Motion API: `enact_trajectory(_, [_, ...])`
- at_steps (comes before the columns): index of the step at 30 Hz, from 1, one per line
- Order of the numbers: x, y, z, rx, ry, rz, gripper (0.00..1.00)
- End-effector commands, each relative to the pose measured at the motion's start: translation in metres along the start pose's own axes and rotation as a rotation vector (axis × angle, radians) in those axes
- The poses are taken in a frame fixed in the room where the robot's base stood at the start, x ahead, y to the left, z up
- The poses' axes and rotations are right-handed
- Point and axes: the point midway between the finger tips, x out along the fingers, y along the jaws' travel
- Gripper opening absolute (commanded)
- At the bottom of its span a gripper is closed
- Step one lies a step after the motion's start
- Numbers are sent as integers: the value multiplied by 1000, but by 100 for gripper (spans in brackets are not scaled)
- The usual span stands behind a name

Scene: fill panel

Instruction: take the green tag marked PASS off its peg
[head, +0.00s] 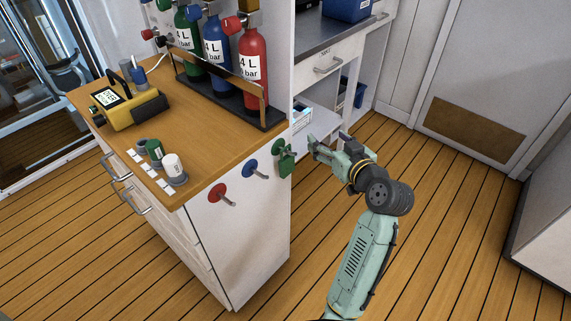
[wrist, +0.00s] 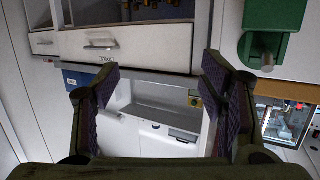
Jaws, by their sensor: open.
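The green tag (head: 286,163) hangs on a peg at the right end of the row on the wooden-topped cabinet's side. In the wrist view a green piece (wrist: 284,22), which looks like this tag, is at the upper right with a grey peg end below it. I cannot read any PASS marking. My gripper (head: 325,146) is open and empty, just right of the tag in the head view. In the wrist view the gripper's two fingers (wrist: 160,98) are wide apart, with the green piece outside and right of them.
Above, the wooden top (head: 205,143) holds gas bottles, a yellow device (head: 127,107) and small capped items. Open floor (head: 430,230) lies to the right.

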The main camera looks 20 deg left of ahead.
Motion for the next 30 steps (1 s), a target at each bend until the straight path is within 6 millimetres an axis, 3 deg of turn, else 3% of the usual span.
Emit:
enact_trajectory(1, [-8,-6,22,8,-5,-80,65])
enact_trajectory(4, [-27,-25,46,-6,36,-242,65])
enact_trajectory(9, [-60,-44,61,-39,150,-409,65])
enact_trajectory(13, [-72,-52,62,-57,205,-460,65])
enact_trajectory(30, [-16,-82,48,-61,217,-471,65])
